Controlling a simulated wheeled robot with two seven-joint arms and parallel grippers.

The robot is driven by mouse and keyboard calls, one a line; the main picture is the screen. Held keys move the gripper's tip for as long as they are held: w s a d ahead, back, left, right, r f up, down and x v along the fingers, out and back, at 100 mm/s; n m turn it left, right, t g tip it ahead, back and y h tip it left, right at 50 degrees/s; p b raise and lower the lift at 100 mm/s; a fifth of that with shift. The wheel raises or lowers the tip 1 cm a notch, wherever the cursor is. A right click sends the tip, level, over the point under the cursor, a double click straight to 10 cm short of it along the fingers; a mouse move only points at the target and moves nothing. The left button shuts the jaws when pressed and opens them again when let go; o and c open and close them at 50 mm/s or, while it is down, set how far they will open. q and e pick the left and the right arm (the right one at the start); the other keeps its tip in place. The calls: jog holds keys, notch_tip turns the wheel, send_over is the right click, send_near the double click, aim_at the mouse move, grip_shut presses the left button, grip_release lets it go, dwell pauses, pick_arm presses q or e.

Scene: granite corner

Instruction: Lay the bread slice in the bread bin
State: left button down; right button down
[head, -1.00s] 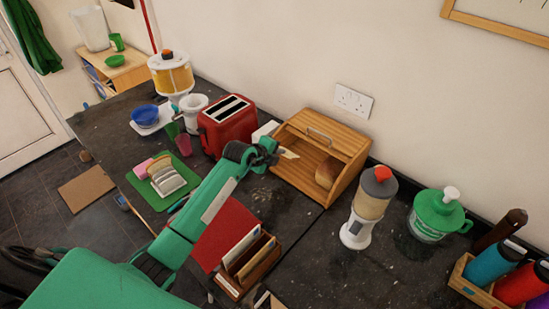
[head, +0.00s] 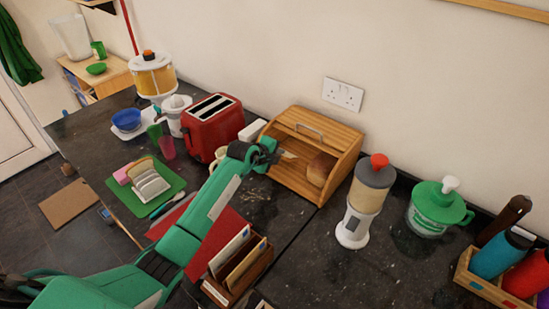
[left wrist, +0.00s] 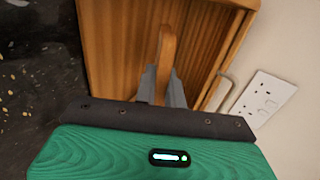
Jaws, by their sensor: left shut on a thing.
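The bread bin (head: 338,139) is a wooden box on the dark counter, with its front open. A brown loaf (head: 321,169) sits inside at its right. My left gripper (head: 277,154) is at the left part of the bin's opening, shut on the bread slice (head: 289,155). The slice shows only as a small pale piece in the head view. In the left wrist view the slice (left wrist: 166,55) stands edge-on between the grey fingers, with the bin's wooden boards (left wrist: 112,45) behind it. I cannot tell whether the slice touches the bin. My right gripper is out of view.
A red toaster (head: 211,127) and a pale cup (head: 219,157) stand left of the bin. A grey-topped dispenser (head: 366,195) stands close at its right. A wooden rack (head: 239,272) and a red mat (head: 211,228) lie in front, near my arm.

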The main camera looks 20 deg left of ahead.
pick_arm(q)
jog(key=shift+b+x, duration=1.1)
jog(key=shift+x, duration=0.55)
jog(key=shift+s+f, duration=0.1)
jog(key=shift+f, duration=0.1)
jog(key=c, duration=1.4)
grip_release()
